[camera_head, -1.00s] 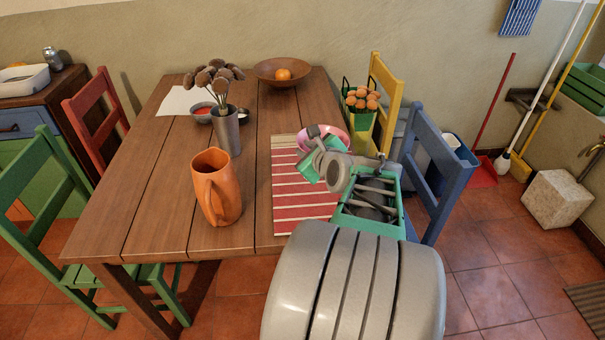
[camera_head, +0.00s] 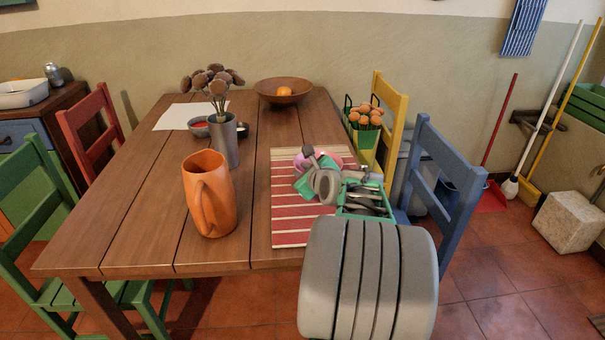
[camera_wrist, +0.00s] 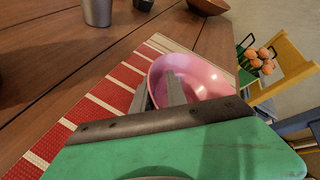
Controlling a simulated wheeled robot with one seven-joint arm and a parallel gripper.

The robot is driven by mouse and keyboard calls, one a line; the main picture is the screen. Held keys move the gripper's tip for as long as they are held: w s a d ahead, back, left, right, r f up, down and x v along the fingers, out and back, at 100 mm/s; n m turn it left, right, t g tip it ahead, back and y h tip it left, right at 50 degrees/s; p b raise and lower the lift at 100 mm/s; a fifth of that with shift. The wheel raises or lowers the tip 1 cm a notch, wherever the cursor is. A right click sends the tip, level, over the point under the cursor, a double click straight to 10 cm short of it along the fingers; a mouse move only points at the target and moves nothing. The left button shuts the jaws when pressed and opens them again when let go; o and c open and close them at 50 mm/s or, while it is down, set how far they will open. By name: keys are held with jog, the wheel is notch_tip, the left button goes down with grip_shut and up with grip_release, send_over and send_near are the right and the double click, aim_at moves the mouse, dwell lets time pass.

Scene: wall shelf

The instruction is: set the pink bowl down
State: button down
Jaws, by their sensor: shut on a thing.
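The pink bowl (camera_wrist: 205,78) is at my gripper's fingertips in the wrist view, over the red and white striped mat (camera_wrist: 112,92). My gripper (camera_wrist: 160,88) is shut on the bowl's near wall. In the head view the bowl (camera_head: 347,161) is mostly hidden behind my gripper (camera_head: 318,160), above the far part of the striped mat (camera_head: 290,222). Whether the bowl's underside touches the mat cannot be told.
An orange jug (camera_head: 208,195) and a grey vase of dried flowers (camera_head: 224,140) stand left of the mat. A wooden bowl with an orange (camera_head: 268,90) is at the back. Yellow (camera_head: 392,120) and blue (camera_head: 450,190) chairs stand close on the right.

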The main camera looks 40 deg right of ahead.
jog(key=c, duration=1.3)
grip_release()
jog(key=shift+r, duration=0.2)
jog(key=p+v, duration=0.2)
jog(key=v, duration=1)
